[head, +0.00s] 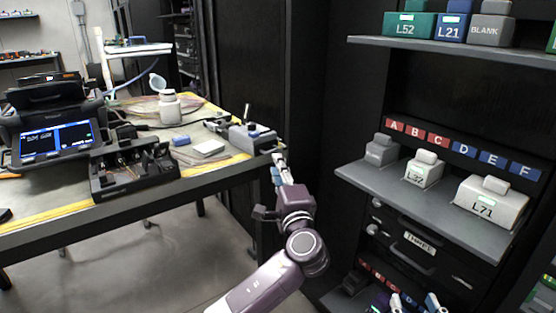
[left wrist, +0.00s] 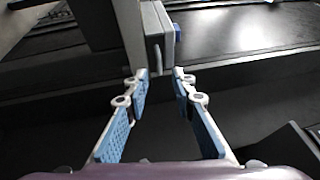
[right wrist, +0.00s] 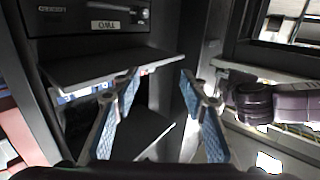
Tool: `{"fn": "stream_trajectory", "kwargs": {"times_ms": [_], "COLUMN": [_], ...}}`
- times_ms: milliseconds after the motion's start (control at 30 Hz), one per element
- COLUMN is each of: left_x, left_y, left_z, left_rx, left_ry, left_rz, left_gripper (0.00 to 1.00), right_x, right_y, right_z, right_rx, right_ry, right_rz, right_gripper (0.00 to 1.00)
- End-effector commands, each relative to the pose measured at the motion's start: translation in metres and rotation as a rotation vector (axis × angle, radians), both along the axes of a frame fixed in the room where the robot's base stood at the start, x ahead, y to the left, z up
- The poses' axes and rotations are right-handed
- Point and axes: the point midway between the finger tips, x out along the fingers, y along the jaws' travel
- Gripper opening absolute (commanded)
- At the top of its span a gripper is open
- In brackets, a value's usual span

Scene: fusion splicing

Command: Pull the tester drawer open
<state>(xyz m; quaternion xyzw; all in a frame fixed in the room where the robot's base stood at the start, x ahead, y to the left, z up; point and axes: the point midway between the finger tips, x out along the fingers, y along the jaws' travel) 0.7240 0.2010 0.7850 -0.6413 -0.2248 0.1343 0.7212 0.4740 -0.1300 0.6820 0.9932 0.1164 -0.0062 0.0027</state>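The tester looks to be the small grey-blue box (head: 252,138) at the right end of the workbench. The box front looks closed. My left gripper (head: 279,160) is at the table's right corner, beside the tester. In the left wrist view (left wrist: 158,76) its fingers are apart, with the handle ahead of the gap; contact is not visible. My right gripper (head: 418,303) is low by the shelf cabinet. It is open and empty in the right wrist view (right wrist: 160,75).
The workbench (head: 50,228) holds a splicer with a lit screen (head: 58,137), a black tray device (head: 135,170), a white bottle (head: 168,108) and a white pad (head: 208,148). The shelf unit (head: 360,180) on the right bears labelled blocks and has drawers beneath.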

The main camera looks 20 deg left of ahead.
Motion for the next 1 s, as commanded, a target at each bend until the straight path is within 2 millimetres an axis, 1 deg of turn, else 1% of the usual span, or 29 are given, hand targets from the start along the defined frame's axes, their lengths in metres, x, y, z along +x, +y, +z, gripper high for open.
{"fn": "stream_trajectory", "kwargs": {"times_ms": [33,200,400,533,767,1000], "left_x": [0.007,0.03,0.047,0.051,0.051,0.051], "left_y": [0.006,0.018,0.027,0.029,0.029,0.029], "left_z": [0.001,0.004,0.007,0.007,0.008,0.007], "left_rx": [0.001,0.001,-0.001,-0.002,-0.002,-0.002], "left_ry": [-0.002,0.0,0.0,0.002,0.002,0.002], "left_rz": [0.004,0.003,0.001,0.0,0.0,0.0], "left_gripper": [0.24,0.24,0.24,0.24,0.24,0.0], "right_x": [0.001,0.0,-0.004,-0.005,-0.005,-0.005], "right_y": [0.001,0.005,0.006,0.007,0.007,0.007], "right_z": [0.006,0.034,0.056,0.062,0.063,0.063], "right_rx": [0.009,0.042,0.067,0.074,0.075,0.075], "right_ry": [-0.034,-0.158,-0.256,-0.28,-0.284,-0.282], "right_rz": [0.002,0.01,0.015,0.016,0.017,0.016], "right_gripper": [0.4,0.4,0.4,0.4,0.4,0.4]}}
